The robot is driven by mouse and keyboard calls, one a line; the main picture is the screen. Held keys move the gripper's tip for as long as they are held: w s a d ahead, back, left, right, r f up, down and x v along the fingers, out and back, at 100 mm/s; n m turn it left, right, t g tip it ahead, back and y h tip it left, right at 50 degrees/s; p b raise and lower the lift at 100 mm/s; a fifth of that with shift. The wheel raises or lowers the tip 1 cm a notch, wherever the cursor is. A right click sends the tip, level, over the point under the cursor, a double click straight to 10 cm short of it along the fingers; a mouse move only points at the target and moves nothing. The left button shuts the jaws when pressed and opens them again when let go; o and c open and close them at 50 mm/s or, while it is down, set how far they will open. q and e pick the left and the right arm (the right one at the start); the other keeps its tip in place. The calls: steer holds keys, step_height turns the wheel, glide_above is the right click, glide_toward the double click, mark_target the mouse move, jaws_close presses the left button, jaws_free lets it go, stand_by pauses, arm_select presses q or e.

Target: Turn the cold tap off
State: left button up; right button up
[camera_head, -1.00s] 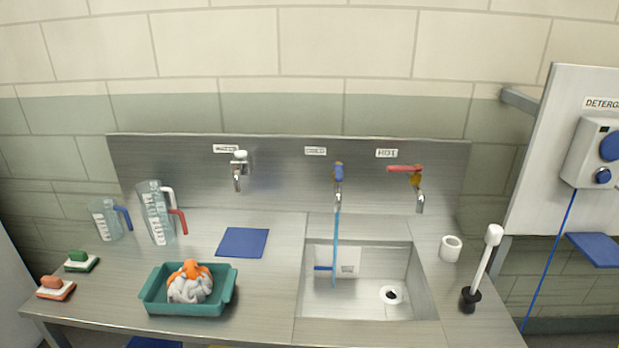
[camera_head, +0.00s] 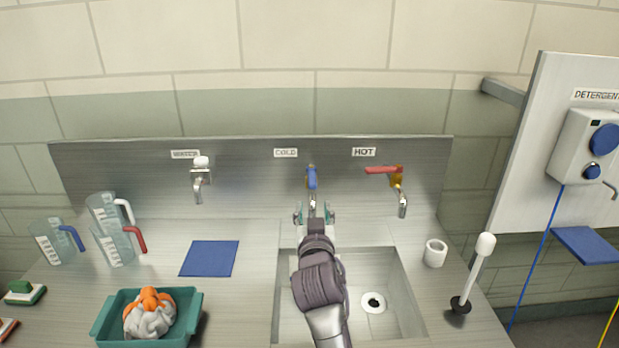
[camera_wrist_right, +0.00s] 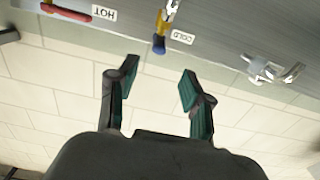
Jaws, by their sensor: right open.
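The cold tap has a blue lever (camera_head: 312,177) and is mounted on the steel backsplash under the COLD label (camera_head: 286,153). Its lever points outward and down, above the spout. My right gripper (camera_head: 314,214) is in front of and just below this lever, with its two fingers apart and nothing between them. In the right wrist view, the blue lever end (camera_wrist_right: 159,45) lies beyond the open fingertips (camera_wrist_right: 158,78), roughly centred between them and apart from both. My gripper and arm cover the space under the spout, so any water there is hidden. My left gripper is not in view.
The hot tap with a red lever (camera_head: 381,170) is close on the right. A third tap (camera_head: 200,179) is on the left.

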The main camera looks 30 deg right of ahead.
mark_target(313, 187)
steer(key=p+x, duration=0.1)
steer(key=x, duration=0.2)
steer(key=p+x, duration=0.1)
steer(key=x, duration=0.3)
steer(key=p+x, duration=0.1)
steer(key=x, duration=0.3)
steer(key=shift+r, duration=0.25)
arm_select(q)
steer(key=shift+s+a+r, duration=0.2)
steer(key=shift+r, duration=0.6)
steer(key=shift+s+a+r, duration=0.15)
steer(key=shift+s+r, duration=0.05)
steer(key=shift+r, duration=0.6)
arm_select(e)
steer(key=shift+x, duration=0.75)
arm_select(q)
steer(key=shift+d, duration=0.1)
arm_select(e)
steer(key=shift+f, duration=0.1)
steer(key=shift+c, duration=0.3)
jaws_close()
